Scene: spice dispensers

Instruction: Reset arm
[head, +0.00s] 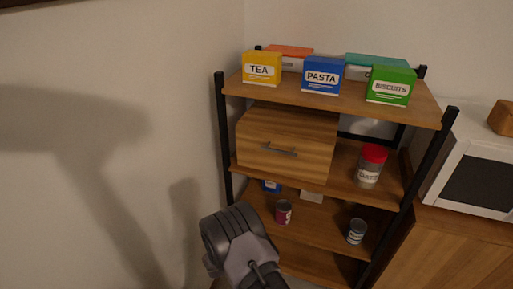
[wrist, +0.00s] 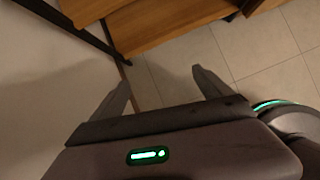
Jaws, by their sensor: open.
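My arm (head: 240,245) shows in the lower middle of the head view, in front of the wooden shelf unit (head: 345,205); the gripper fingers are not visible there. In the wrist view my gripper (wrist: 160,84) has its two fingers spread wide apart with nothing between them, so it is open and empty. Behind the fingers are the tiled floor and the edge of a wooden shelf (wrist: 165,28).
The top shelf holds yellow TEA (head: 262,69), blue PASTA (head: 321,76) and green BISCUITS (head: 390,86) boxes, with others behind. Below are a wooden drawer box (head: 285,150), a red-lidded jar (head: 370,167) and cans (head: 284,212). A white microwave (head: 475,180) stands right; a wall is left.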

